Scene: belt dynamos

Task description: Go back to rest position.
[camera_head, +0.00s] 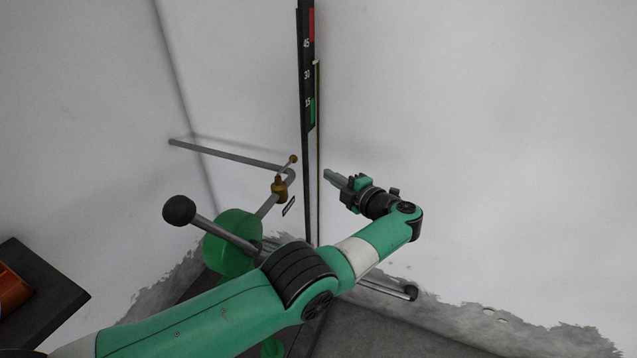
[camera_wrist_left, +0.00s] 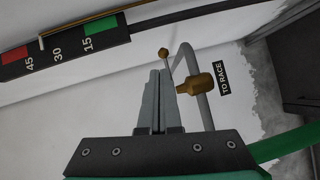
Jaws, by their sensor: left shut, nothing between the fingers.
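My left gripper (camera_head: 328,174) is shut and empty. It is held in the air in front of the wall, to the right of the dark gauge post. Its arm comes in from the lower left of the head view and bends at the elbow. In the left wrist view the two grey fingers (camera_wrist_left: 158,75) are pressed together. Beyond them shows a brass valve (camera_wrist_left: 202,88) with a ball-ended lever, on a grey pipe. The fingers look apart from the valve. My right gripper is not in either view.
The gauge post (camera_head: 308,65), marked 15, 30 and 45, stands in the corner. The brass valve (camera_head: 280,188) sits on the pipe left of it. A black-knobbed lever (camera_head: 179,210) rises by a green housing (camera_head: 228,243). A dark table (camera_head: 60,290) bears an orange object at left.

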